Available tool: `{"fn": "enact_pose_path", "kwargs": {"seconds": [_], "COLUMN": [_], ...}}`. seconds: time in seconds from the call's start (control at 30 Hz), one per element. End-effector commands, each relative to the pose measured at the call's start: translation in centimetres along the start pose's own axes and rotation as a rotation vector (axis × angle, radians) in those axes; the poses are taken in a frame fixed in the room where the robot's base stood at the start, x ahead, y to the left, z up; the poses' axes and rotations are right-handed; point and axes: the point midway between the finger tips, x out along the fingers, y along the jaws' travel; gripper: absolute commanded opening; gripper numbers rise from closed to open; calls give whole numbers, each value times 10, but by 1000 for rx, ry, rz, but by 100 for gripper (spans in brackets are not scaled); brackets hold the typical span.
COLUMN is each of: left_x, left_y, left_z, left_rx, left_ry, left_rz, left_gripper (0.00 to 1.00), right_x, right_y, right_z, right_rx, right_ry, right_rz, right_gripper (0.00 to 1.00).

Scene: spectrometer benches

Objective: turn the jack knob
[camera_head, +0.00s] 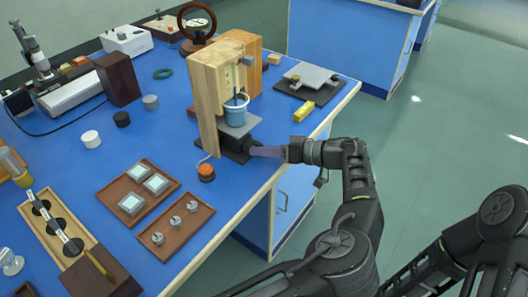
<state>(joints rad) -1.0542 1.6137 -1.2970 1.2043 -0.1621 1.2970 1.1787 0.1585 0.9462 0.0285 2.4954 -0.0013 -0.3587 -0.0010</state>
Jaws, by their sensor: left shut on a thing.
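The jack (236,146) is a dark, low stand on the blue bench, inside a wooden frame (208,100). My left gripper (256,151) reaches in from the right, low over the bench edge, and is shut at the jack's right side. The jack knob is hidden by the gripper, so its angle cannot be told. My right gripper is outside the view; only dark arm links show at the lower right.
An orange-topped round button (206,172) stands just in front of the frame. Brown trays (176,225) fill the front. Floor is clear at right.

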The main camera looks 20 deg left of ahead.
Motion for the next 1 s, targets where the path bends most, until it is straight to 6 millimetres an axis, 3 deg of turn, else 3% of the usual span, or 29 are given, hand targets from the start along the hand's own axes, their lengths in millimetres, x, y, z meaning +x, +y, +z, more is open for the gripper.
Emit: {"fn": "enact_pose_path", "kwargs": {"seconds": [0.33, 0.37, 0.6, 1.0], "left_x": [0, 0, 0, 0], "left_y": [0, 0, 0, 1], "left_z": [0, 0, 0, 0], "left_rx": [5, 4, 4, 4], "left_ry": [0, 0, 0, 0], "left_rz": [-1, 0, -1, 1], "left_gripper": [0, 33, 52, 54], "right_x": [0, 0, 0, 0], "right_y": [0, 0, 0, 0], "right_z": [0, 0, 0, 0], "right_rx": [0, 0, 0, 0], "right_ry": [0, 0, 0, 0], "right_rz": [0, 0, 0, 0], "right_gripper": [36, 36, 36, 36]}}
